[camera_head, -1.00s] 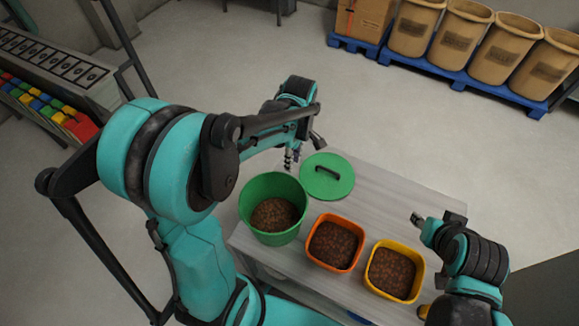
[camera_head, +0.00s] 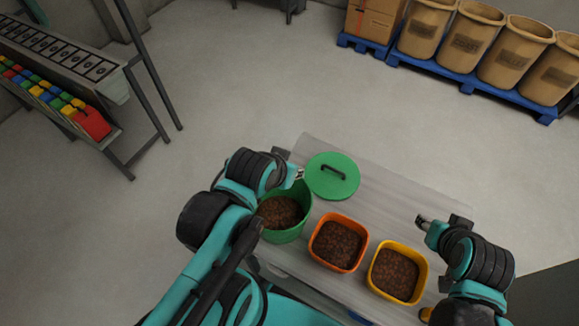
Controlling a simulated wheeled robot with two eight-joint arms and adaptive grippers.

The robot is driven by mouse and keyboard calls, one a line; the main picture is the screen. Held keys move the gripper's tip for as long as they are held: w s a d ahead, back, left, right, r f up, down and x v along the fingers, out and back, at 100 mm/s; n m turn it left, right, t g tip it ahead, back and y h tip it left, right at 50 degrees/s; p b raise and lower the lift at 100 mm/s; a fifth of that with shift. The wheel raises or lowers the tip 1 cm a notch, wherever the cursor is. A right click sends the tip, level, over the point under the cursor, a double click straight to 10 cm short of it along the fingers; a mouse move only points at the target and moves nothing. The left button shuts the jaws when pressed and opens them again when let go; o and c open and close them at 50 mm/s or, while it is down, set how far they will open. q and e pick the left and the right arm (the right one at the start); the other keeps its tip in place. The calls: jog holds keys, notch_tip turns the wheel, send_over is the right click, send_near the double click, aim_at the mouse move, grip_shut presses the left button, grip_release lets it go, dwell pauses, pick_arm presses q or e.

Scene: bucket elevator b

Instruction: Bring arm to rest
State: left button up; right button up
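My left gripper (camera_head: 294,174) is over the table's left end, above the rim of the green bucket (camera_head: 296,228). My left arm partly hides the bucket. The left fingers are small and mostly hidden behind the wrist, so their opening cannot be told. My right gripper (camera_head: 422,222) is at the right side of the table, pointing left, apart from the containers. Its fingers look small and close together; I cannot tell whether it is open. Neither gripper visibly holds anything. The green lid (camera_head: 332,176) with a black handle lies flat on the table behind the bucket.
The pale table (camera_head: 390,206) also bears an orange container (camera_head: 339,266) and a yellow container (camera_head: 412,295), each with brown pieces. A blue pallet (camera_head: 462,84) with several tan bins (camera_head: 468,38) stands far right. A rack with coloured blocks (camera_head: 45,95) stands left. The floor between is clear.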

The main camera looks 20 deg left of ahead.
notch_tip(320, 180, down, 17)
jog(key=b, duration=1.7)
